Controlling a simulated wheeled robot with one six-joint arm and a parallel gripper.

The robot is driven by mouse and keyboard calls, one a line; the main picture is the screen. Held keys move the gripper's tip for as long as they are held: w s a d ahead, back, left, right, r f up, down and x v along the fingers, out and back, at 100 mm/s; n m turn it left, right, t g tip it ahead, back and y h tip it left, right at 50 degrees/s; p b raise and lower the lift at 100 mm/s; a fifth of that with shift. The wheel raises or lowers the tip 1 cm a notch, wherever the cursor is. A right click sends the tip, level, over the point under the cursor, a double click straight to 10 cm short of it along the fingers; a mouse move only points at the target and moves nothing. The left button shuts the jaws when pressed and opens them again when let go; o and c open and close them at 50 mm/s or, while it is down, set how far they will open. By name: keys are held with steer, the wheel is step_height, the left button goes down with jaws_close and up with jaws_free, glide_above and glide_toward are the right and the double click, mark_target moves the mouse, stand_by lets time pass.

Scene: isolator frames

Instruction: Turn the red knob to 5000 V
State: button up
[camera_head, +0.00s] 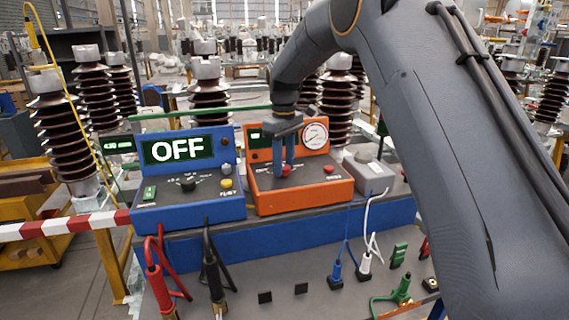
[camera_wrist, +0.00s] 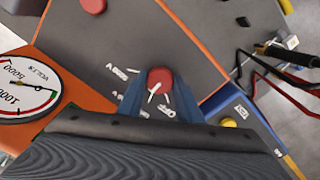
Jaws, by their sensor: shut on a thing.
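The red knob (camera_wrist: 159,80) is on the sloped grey top of the orange box (camera_head: 305,198). My gripper (camera_head: 285,168) comes down on it from above, and its blue fingers are shut on the knob's sides. In the wrist view the fingers (camera_wrist: 160,97) stand on either side of the knob, whose white pointer line shows. White markings lie around the knob, too small to read fully.
A blue box (camera_head: 188,208) with a display reading OFF stands just left of the orange box. A second red button (camera_head: 328,170) sits right of the knob. A grey box (camera_head: 372,174) stands further right. Cables and plugs hang at the front panel.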

mark_target(284, 166)
steer(key=m, duration=0.6)
steer(key=shift+w+r+m, duration=0.1)
steer(key=shift+r+m, duration=0.05)
steer(key=shift+m, duration=0.15)
steer(key=m, duration=0.6)
steer(key=shift+m, duration=0.3)
steer(key=o, duration=1)
steer(key=shift+o, duration=0.2)
steer(key=shift+r+b, duration=0.95)
steer(key=shift+r, duration=2.9)
